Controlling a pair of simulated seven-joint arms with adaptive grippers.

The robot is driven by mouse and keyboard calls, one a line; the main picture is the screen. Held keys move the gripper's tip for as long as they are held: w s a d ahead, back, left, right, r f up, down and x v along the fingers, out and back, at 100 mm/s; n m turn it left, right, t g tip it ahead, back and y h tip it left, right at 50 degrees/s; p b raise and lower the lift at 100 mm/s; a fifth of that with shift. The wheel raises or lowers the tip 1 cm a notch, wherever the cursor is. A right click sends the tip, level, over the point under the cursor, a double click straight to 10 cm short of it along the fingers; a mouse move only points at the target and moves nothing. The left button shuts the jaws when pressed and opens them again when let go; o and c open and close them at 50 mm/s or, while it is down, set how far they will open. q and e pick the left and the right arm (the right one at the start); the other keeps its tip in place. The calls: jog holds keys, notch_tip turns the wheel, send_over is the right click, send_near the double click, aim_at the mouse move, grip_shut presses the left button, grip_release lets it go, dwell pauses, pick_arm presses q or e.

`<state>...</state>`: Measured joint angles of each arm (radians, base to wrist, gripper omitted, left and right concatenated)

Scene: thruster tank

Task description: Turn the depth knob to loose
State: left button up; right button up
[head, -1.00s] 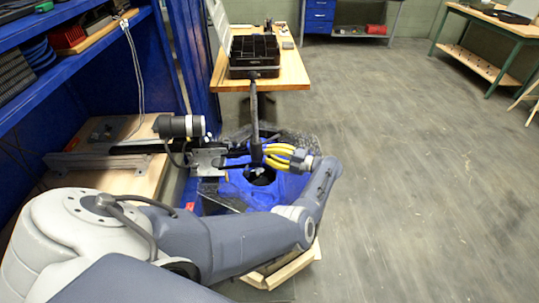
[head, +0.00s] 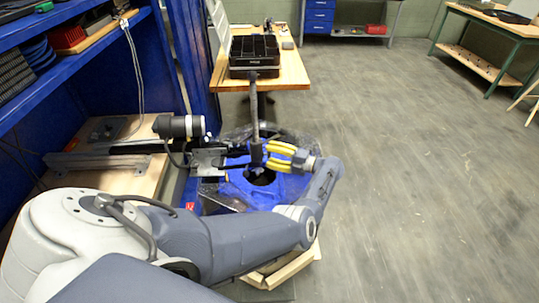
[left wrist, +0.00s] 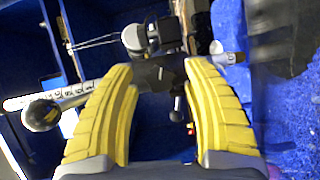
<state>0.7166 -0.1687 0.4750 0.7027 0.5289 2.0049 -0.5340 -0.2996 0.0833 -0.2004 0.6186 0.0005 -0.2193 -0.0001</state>
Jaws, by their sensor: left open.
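My left gripper (head: 266,155) reaches in from the right side of the dark upright post (head: 255,115) above the blue tank (head: 233,192). Its two yellow fingers are open and point left at the post's clamp area (head: 256,152). In the left wrist view my open left gripper (left wrist: 162,72) has a small dark knob or lever (left wrist: 178,108) showing between its fingers. A dark round ball (left wrist: 42,115) beside a white numbered scale (left wrist: 60,97) lies left of the fingers. No label shows which part is the depth knob. My right gripper is not in view.
A black cylindrical motor (head: 180,126) and a metal bracket (head: 208,160) sit left of the post. Blue shelving (head: 90,75) stands at the left. A wooden table with a black organiser (head: 254,55) is behind. The floor at right is clear.

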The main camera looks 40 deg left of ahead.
pick_arm(q)
jog(key=shift+v, duration=3.45)
